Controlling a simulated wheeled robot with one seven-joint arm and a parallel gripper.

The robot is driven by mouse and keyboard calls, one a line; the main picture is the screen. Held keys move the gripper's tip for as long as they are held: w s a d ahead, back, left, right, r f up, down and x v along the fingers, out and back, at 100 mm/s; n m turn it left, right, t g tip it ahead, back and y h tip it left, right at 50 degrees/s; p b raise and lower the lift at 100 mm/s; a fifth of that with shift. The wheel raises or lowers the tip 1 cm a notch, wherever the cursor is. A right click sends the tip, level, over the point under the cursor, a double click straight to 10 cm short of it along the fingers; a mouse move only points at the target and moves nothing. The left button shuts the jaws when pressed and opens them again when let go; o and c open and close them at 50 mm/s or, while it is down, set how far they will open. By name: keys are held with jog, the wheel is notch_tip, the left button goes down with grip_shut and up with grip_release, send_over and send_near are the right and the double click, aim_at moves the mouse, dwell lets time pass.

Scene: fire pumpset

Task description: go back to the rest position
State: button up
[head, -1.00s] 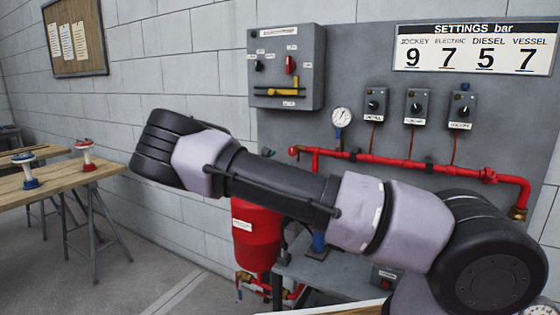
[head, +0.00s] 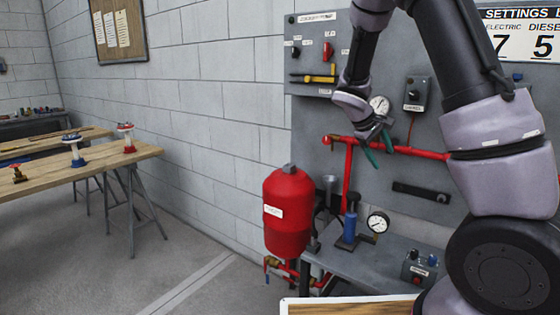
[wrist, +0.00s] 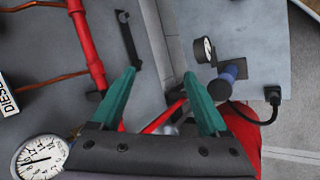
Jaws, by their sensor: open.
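My gripper (head: 377,147) hangs in front of the grey panel, below the wall gauge and close to the red pipe in the head view. Its two green fingers point down and are apart, with nothing between them. In the wrist view my gripper (wrist: 160,102) also shows open and empty. My arm rises at the right of the head view and folds down to the wrist.
The grey panel (head: 425,235) carries a red pipe (head: 415,152), switches and a gauge (head: 380,105). Below are a red tank (head: 288,212), a grey bench (head: 385,268) and a blue cylinder (head: 350,228). A wooden table (head: 90,170) stands left; the floor between is clear.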

jog(key=s+a+r+m+t+y, duration=0.1)
jog(key=s+a+r+m+y, duration=0.1)
jog(key=s+r, duration=0.4)
jog(key=s+a+r+m+t+y, duration=0.2)
jog(key=s+r, duration=0.4)
jog(key=s, duration=0.5)
jog(key=s+a+r+m+t+y, duration=0.1)
jog(key=s+a+r+m+y, duration=0.1)
jog(key=s+r+m+y, duration=0.2)
jog(key=s+r+m, duration=0.1)
jog(key=s+r, duration=0.2)
jog(key=s, duration=0.2)
jog(key=shift+a+m+t+y, duration=0.3)
jog(key=shift+m, duration=0.1)
